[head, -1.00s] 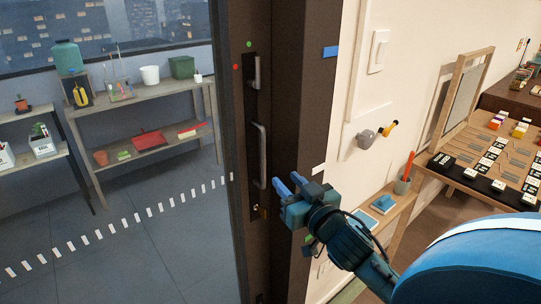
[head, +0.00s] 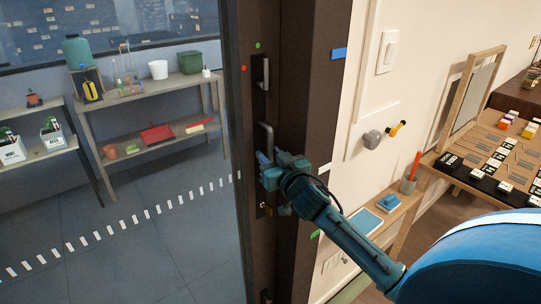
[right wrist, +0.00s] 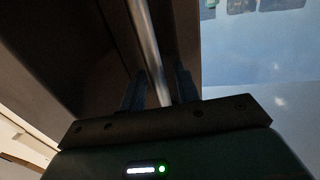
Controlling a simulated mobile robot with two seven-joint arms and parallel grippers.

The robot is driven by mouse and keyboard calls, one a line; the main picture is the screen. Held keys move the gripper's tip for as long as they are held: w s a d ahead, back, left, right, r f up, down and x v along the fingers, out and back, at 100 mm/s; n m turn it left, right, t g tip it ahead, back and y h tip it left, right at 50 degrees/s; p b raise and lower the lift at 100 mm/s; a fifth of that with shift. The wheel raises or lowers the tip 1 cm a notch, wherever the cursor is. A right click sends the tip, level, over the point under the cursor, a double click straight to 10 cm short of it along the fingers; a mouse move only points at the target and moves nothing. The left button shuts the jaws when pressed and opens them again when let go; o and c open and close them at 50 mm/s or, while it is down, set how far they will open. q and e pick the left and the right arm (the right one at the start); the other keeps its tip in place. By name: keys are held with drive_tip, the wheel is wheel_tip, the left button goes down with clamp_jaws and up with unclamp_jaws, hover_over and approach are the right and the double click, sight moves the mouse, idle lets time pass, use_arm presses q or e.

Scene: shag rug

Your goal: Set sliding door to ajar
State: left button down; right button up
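The sliding door's dark upright edge (head: 262,88) fills the middle of the head view. My right gripper (head: 262,165) is at the lower part of the bar handle. In the right wrist view the handle bar (right wrist: 148,45) runs between the two fingers, which stand apart on either side with slight gaps. My left gripper is not in view.
Beyond the door are wooden shelves (head: 150,98) with pots and boxes. A row of white dashes (head: 147,213) crosses the lower left. On the right are a cream wall with a switch (head: 387,52), grey and yellow knobs (head: 373,138), a small shelf and a board table.

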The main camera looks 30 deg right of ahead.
drive_tip(key=shift+c, duration=0.4)
clamp_jaws()
drive_tip(key=shift+a, duration=0.1)
